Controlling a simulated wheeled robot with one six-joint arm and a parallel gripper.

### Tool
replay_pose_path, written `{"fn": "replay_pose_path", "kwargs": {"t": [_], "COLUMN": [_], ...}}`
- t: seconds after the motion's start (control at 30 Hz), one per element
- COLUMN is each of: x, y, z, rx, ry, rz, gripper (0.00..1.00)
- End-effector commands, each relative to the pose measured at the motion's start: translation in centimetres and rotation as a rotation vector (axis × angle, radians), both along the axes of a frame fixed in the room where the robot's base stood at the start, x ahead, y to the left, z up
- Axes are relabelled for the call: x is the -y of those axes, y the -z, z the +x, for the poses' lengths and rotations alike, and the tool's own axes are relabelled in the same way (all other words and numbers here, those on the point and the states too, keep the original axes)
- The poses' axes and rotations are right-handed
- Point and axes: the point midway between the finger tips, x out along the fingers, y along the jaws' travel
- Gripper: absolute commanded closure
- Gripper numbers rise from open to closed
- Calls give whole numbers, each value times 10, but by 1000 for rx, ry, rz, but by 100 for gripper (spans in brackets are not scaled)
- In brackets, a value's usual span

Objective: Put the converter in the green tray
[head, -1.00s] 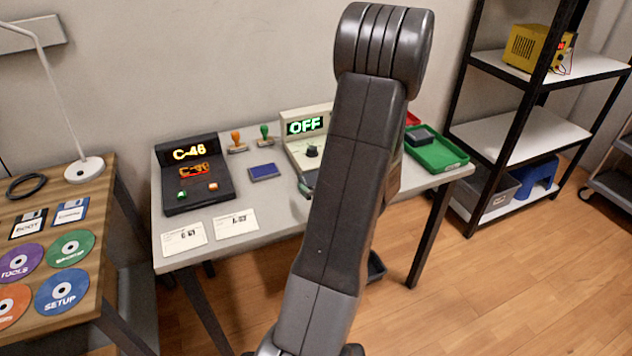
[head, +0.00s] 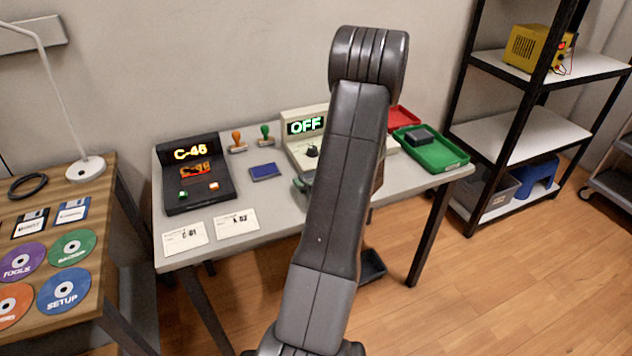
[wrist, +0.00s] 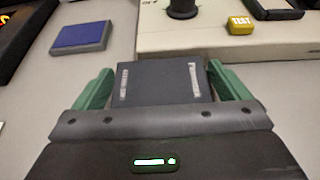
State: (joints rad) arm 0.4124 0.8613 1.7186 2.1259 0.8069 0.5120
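My gripper (wrist: 162,85) has green fingers, one on each side of a dark grey box with two pale metallic strips, likely the converter (wrist: 160,85). The fingers appear closed against its sides. Whether it touches the table is not clear. In the head view, only a bit of my gripper (head: 301,186) shows left of my arm, in front of the tester; the held box is hidden there. The green tray (head: 450,163) is at the table's right end, with another dark box (head: 421,137) in it.
The tester reading OFF (head: 306,126) stands just beyond my gripper; its yellow TEST button (wrist: 241,25) shows in the wrist view. A red tray (head: 403,117) is behind the green one. Left are a blue pad (head: 265,172), stamps, two cards and a black C-46 console (head: 194,185).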

Motion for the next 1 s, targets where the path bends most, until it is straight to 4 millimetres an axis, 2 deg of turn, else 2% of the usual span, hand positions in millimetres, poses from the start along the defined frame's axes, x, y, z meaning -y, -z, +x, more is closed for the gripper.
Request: {"fn": "replay_pose_path", "kwargs": {"t": [0.03,0.2,0.23,0.27,0.43,0.57,1.0], "x": [0,0,0,0,0,0,0], "y": [0,0,-1,-1,-2,-11,-85], "z": [0,0,0,0,0,0,0], "rx": [0,0,1,1,2,4,5], "ry": [0,0,0,0,0,-2,-2], "rz": [0,0,0,0,0,-1,-2], "gripper": [16,49,49,53,53,53,53]}}
